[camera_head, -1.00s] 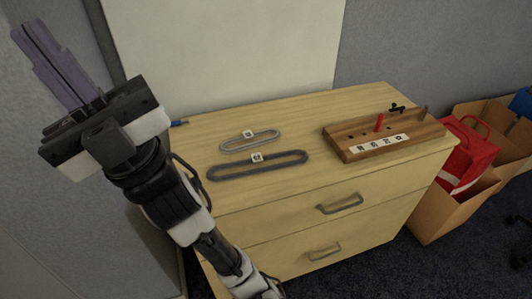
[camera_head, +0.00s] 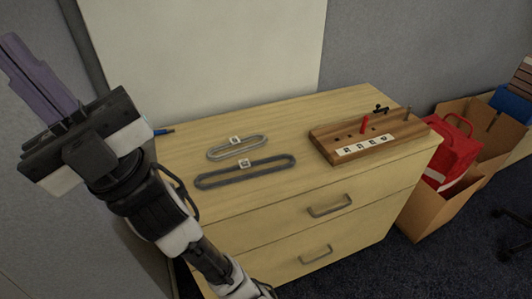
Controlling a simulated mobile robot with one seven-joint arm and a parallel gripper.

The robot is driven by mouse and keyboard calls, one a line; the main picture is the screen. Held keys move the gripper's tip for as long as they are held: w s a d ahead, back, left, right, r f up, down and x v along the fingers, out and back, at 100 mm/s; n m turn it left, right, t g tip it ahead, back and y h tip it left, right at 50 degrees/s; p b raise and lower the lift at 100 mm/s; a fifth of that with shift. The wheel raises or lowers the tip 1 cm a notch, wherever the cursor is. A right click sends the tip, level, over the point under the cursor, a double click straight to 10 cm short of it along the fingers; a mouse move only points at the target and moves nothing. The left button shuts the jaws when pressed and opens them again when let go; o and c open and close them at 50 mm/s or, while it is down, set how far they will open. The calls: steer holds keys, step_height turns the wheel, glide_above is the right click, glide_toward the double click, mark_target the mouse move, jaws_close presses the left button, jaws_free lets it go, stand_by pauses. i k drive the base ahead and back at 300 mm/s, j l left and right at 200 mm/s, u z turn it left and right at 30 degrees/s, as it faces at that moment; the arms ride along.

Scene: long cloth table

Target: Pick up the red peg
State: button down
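The red peg (camera_head: 364,124) stands upright in a wooden peg board (camera_head: 322,143) on the right part of the cabinet top. The board has a row of dark holes and a strip of white labels along its front. My gripper (camera_head: 20,58) is at the upper left, far from the peg, with its purple fingers pointing up and left. The fingers overlap from this angle, so I cannot tell whether there is a gap between them. Nothing shows held in them.
A light wooden drawer cabinet (camera_head: 290,185) carries a small grey loop (camera_head: 262,140), a larger dark loop (camera_head: 270,168) and a blue pen-like item (camera_head: 164,131). A black piece (camera_head: 380,109) is behind the peg. A cardboard box (camera_head: 425,205) with a red bag (camera_head: 455,150) stands at right.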

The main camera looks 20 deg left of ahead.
mark_target(366, 118)
steer(key=i+l+u, duration=0.1)
steer(key=i, duration=0.35)
steer(key=i+l+u, duration=0.1)
steer(key=i+l, duration=0.2)
steer(key=i+l+u, duration=0.1)
steer(key=i+l, duration=0.15)
steer(key=i, duration=0.3)
